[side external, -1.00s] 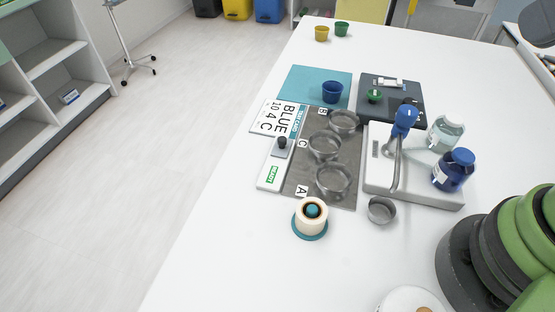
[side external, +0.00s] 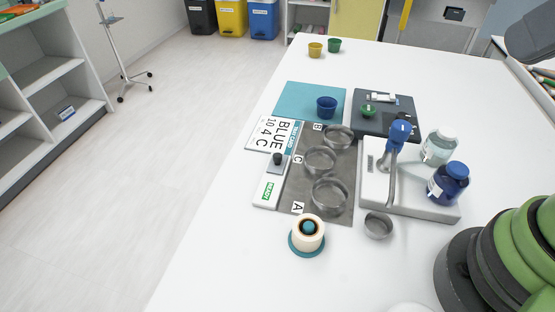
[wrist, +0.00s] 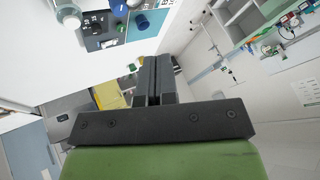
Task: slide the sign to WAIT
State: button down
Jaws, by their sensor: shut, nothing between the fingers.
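The sign is a white strip (side external: 264,203) at the left edge of the grey mat in the side external view. A green READY label (side external: 268,191) shows on its near part. A grey slider plate with a black knob (side external: 277,158) sits on its far part, near the card. No WAIT label is visible. My gripper (wrist: 154,62) shows in the wrist view, with its two dark fingers together and nothing between them. It is apart from the sign, which I cannot make out in the wrist view.
A card (side external: 262,146) reading BLUE 10 4 C lies just beyond the sign. Clear dishes (side external: 330,194) stand on the mat (side external: 300,178) to its right. A cream ring on a teal base (side external: 306,252) stands nearer. The white table (side external: 215,225) left of the sign is clear.

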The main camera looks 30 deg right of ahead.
jog(key=c, duration=1.3)
grip_release()
jog(key=shift+w+r, duration=0.1)
jog(key=shift+w, duration=0.15)
jog(key=shift+o, duration=1.3)
jog(key=w+a+m+g, duration=0.2)
jog(key=w+m, duration=0.2)
jog(key=w, duration=0.4)
jog(key=shift+w+y, duration=0.2)
jog(key=shift+y, duration=0.2)
jog(key=m+g+y, duration=0.2)
jog(key=m+g, duration=0.3)
jog(key=m, duration=0.5)
send_over(278, 156)
jog(key=d, duration=0.5)
notch_tip(278, 156, down, 19)
jog(key=x, duration=1)
jog(key=shift+a+f, duration=0.1)
jog(key=shift+f, duration=0.25)
grip_shut()
